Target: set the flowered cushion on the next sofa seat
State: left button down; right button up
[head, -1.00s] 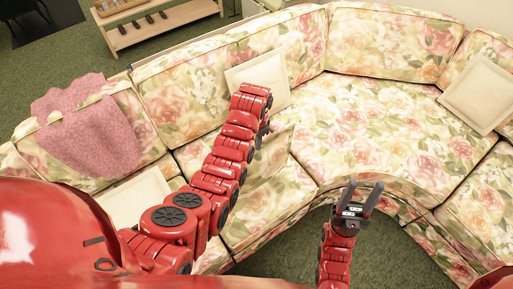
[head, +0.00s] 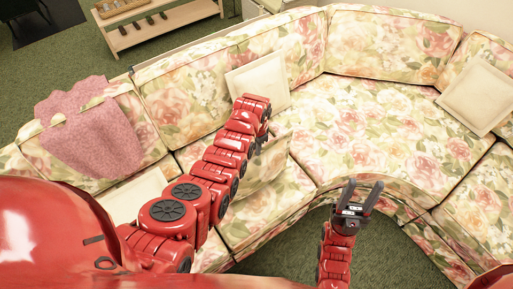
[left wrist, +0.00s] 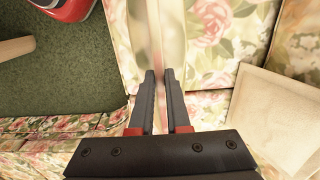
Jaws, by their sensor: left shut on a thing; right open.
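The flowered cushion (head: 262,172) is partly hidden behind my left arm in the head view. It is held above or against the left-middle sofa seat (head: 236,232); I cannot tell whether it touches. My left gripper (head: 262,138) is shut on it. In the left wrist view, the fingers (left wrist: 159,75) close on the cushion's thin edge (left wrist: 158,35). The wide flowered corner seat (head: 370,135), to the right, is bare. My right gripper (head: 364,190) is open and empty in front of the sofa's curved edge.
Cream cushions lean on the backrest (head: 262,82), lie at the right (head: 478,95) and at the left (head: 135,195). A pink cloth (head: 95,140) drapes over the left backrest. A wooden shelf (head: 160,30) stands behind. Green carpet (head: 300,240) is open in front.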

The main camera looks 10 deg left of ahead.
pick_arm(q)
jog(key=c, duration=0.9)
grip_release()
jog(key=shift+r, duration=0.1)
